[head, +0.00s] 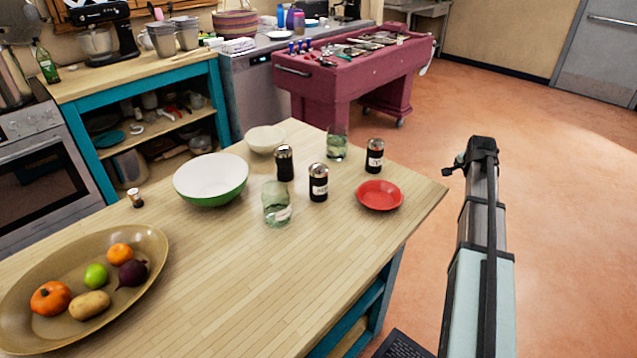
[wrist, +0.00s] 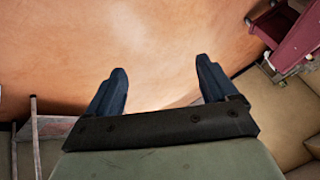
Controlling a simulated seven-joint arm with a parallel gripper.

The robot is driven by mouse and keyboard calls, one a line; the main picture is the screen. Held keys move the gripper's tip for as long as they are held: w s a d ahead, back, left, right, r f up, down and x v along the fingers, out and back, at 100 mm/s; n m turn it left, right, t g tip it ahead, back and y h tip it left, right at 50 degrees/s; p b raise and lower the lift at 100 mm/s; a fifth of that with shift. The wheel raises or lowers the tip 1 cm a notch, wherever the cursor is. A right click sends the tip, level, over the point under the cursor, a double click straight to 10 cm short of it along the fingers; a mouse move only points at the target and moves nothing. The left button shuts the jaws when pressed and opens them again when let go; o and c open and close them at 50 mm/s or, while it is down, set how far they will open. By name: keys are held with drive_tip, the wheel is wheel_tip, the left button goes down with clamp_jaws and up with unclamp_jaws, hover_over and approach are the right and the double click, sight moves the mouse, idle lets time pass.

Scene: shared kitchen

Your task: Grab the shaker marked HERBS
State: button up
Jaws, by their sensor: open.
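Three dark shakers with metal caps stand upright on the wooden table. The back-left shaker (head: 284,163) shows no label that I can make out. The front shaker (head: 318,182) and the right shaker (head: 375,156) have pale labels too small to read, so I cannot tell which is marked HERBS. My gripper (wrist: 161,85) is open and empty in the wrist view, with floor beyond its fingers. In the head view my arm is raised to the right of the table, apart from the shakers.
Close to the shakers are a clear glass (head: 277,204), another glass (head: 337,143), a red dish (head: 380,195), a white bowl (head: 265,139) and a green bowl (head: 211,180). A fruit platter (head: 150,243) is at left. The table's front middle is bare.

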drive_tip(key=w+a+r+m, duration=0.1)
drive_tip(key=w+a+r, duration=0.4)
drive_tip(key=a+r, duration=0.6)
wheel_tip(320, 180, up, 10)
drive_tip(key=m+g+y, duration=0.3)
drive_tip(key=g, duration=0.3)
hover_over(319, 165)
drive_tip(key=f, duration=0.7)
drive_tip(key=shift+s+a+f, duration=0.1)
drive_tip(key=shift+a+f, duration=0.2)
drive_tip(key=shift+f, duration=0.1)
drive_tip(key=shift+d+f, duration=0.15)
drive_tip(key=shift+f, duration=1.2)
drive_tip(key=shift+d+f, duration=0.1)
drive_tip(key=shift+f, duration=1.25)
drive_tip(key=shift+c, duration=0.3)
drive_tip(key=c, duration=1.1)
